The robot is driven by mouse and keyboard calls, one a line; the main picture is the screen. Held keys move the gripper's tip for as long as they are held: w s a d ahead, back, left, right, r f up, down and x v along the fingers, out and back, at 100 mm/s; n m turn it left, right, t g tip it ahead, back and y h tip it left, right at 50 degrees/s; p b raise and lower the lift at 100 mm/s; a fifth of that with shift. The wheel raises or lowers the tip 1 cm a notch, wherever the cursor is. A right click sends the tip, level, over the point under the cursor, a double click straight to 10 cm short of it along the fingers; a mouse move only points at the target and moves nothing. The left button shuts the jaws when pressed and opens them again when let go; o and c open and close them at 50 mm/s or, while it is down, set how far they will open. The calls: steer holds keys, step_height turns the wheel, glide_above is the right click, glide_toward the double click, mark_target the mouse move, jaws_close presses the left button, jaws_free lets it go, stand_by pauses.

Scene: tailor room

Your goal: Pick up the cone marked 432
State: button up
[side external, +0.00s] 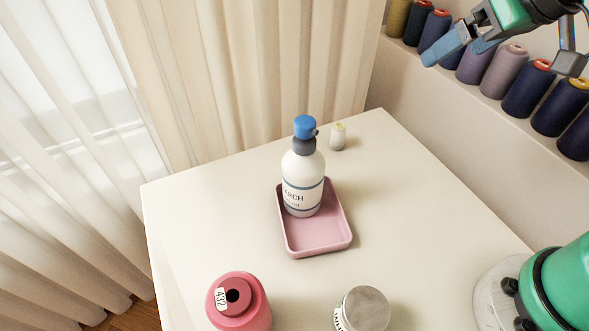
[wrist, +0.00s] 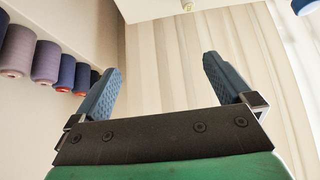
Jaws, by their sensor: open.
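The cone marked 432 (side external: 243,309) is a pink thread cone with a dark hole in its top and a white label. It stands upright at the front left of the white table, partly cut off by the bottom edge of the side external view. My gripper (side external: 468,42) is high at the upper right of that view, far from the cone. In the wrist view my gripper (wrist: 163,85) has its two blue-grey fingers wide apart with nothing between them. The cone is not in the wrist view.
A white bottle (side external: 302,182) with a blue cap stands in a pink tray (side external: 325,242) mid-table. A metal-lidded jar (side external: 365,309) is right of the cone. A small pale object (side external: 338,137) sits at the back. Thread spools (side external: 528,88) line a shelf. Curtains hang behind.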

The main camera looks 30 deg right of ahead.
step_height(320, 180, up, 2)
steer(key=n+g+y, duration=1.1)
steer(key=n+y, duration=0.2)
steer(key=n, duration=0.8)
glide_above(240, 288)
steer(key=d, duration=0.5)
step_height(240, 288, down, 14)
steer(key=w+f, duration=0.1)
steer(key=x, duration=0.5)
steer(key=shift+w+a+r, duration=0.1)
steer(key=shift+w+a, duration=0.05)
steer(key=shift+a, duration=0.15)
